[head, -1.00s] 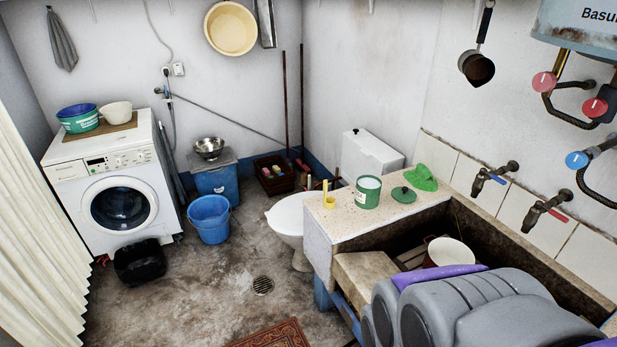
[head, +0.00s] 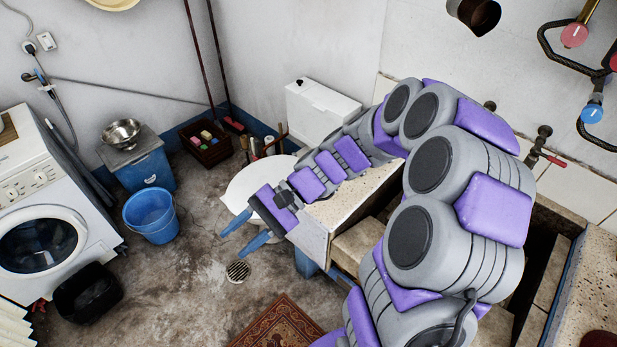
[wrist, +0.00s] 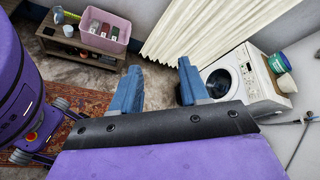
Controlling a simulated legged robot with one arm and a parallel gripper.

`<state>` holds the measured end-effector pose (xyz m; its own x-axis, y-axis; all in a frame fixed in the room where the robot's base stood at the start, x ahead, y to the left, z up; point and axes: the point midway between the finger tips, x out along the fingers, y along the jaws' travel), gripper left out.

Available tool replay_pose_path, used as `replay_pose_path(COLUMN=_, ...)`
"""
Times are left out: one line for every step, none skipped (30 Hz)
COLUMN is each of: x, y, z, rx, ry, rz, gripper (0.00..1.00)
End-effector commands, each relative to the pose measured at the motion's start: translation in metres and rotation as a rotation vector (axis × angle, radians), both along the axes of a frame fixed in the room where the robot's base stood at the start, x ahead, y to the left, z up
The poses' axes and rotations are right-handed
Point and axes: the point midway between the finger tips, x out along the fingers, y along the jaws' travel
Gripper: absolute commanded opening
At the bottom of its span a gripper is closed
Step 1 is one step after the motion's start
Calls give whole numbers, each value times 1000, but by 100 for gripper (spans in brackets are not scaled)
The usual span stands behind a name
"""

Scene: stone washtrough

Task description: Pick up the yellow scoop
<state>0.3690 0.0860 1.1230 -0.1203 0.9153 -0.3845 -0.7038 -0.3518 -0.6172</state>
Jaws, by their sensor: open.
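The yellow scoop is not visible in either view now; my arm covers much of the stone ledge (head: 343,207) where it stood upright a second ago. The green tin and lid that were beside it are hidden too. My gripper (head: 246,233) is open and empty, left of the ledge's end and over the toilet's near side in the head view. In the wrist view its two blue fingers (wrist: 158,82) are spread apart with nothing between them.
A white toilet (head: 240,193) stands beyond the ledge's left end. A blue bucket (head: 150,217), washing machine (head: 40,225) and black basin (head: 88,291) are at left. The wrist view shows a pink crate (wrist: 105,30) on a bench. Floor near the drain (head: 238,271) is clear.

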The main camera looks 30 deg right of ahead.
Motion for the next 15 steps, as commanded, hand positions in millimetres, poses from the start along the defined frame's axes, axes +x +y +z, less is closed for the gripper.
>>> replay_pose_path(x=18, y=-4, z=0, rx=57, ry=37, rz=-67, gripper=45)
replay_pose_path(x=28, y=-7, z=0, rx=86, ry=53, rz=-105, gripper=45)
replay_pose_path(x=42, y=-11, z=-2, rx=126, ry=78, rz=-159, gripper=45)
replay_pose_path(x=53, y=-16, z=-3, rx=156, ry=95, rz=-202, gripper=45)
replay_pose_path(x=63, y=-23, z=-4, rx=186, ry=111, rz=-243, gripper=45)
replay_pose_path(x=76, y=-32, z=-8, rx=225, ry=134, rz=-300, gripper=45)
replay_pose_path(x=86, y=-40, z=-10, rx=253, ry=150, rz=-344, gripper=45)
replay_pose_path(x=96, y=-49, z=-13, rx=282, ry=164, rz=-390, gripper=45)
replay_pose_path(x=108, y=-62, z=-18, rx=320, ry=187, rz=-449, gripper=45)
replay_pose_path(x=116, y=-74, z=-23, rx=348, ry=202, rz=-494, gripper=45)
replay_pose_path(x=124, y=-86, z=-27, rx=378, ry=217, rz=-542, gripper=45)
replay_pose_path(x=133, y=-104, z=-35, rx=416, ry=240, rz=-603, gripper=45)
replay_pose_path(x=139, y=-118, z=-41, rx=444, ry=255, rz=-650, gripper=45)
replay_pose_path(x=145, y=-133, z=-47, rx=473, ry=270, rz=-698, gripper=45)
replay_pose_path(x=152, y=-154, z=-58, rx=508, ry=291, rz=-764, gripper=45)
